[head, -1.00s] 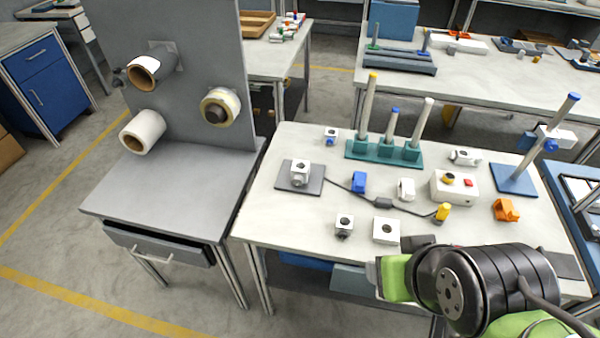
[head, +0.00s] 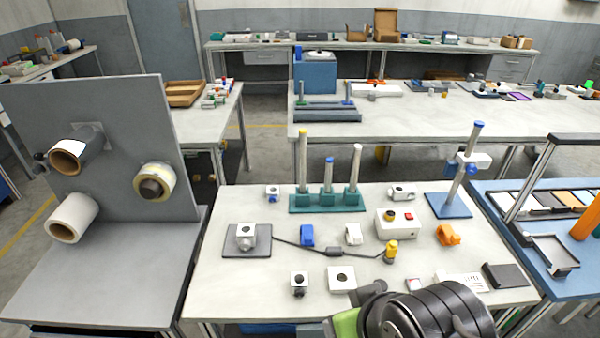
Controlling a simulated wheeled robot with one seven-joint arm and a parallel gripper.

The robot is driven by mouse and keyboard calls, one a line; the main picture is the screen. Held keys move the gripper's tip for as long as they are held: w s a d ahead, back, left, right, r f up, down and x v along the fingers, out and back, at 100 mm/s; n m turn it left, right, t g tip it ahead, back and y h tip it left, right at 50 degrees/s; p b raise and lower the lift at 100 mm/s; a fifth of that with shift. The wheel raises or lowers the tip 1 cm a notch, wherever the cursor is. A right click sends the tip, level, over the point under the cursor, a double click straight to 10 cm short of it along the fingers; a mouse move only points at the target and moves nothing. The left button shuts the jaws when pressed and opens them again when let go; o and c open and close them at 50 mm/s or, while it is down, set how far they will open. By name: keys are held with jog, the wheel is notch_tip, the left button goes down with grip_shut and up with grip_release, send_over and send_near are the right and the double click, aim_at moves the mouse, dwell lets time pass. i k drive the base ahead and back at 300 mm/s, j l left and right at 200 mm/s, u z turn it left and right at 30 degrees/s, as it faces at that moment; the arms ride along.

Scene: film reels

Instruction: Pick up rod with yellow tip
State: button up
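The rod with the yellow tip (head: 303,135) stands upright in the left socket of a teal rack (head: 326,207) in the head view. Its small yellow end is at the top. A shorter rod with a blue tip (head: 328,175) stands in the middle socket. A rod with a pale tip (head: 355,168) stands in the right socket, leaning slightly. My arm shows at the bottom right of centre, at the near edge of the bench and well apart from the rack. The fingers of my gripper cannot be made out.
Between my arm and the rack lie a blue clip (head: 307,235), a white clip (head: 353,234), a control box (head: 393,222) and a cable with a yellow plug (head: 391,252). A blue-based post (head: 463,180) stands to the right. A grey panel (head: 95,130) stands left.

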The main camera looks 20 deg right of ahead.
aim_at(302, 132)
jog(key=i+u, duration=0.1)
jog(key=u, duration=0.3)
jog(key=i+u, duration=0.15)
jog(key=u, duration=0.3)
jog(key=i+u, duration=0.15)
jog(key=u, duration=0.25)
jog(key=i+u, duration=0.1)
jog(key=u, duration=0.3)
jog(key=i+l+u, duration=0.1)
jog(key=u, duration=0.35)
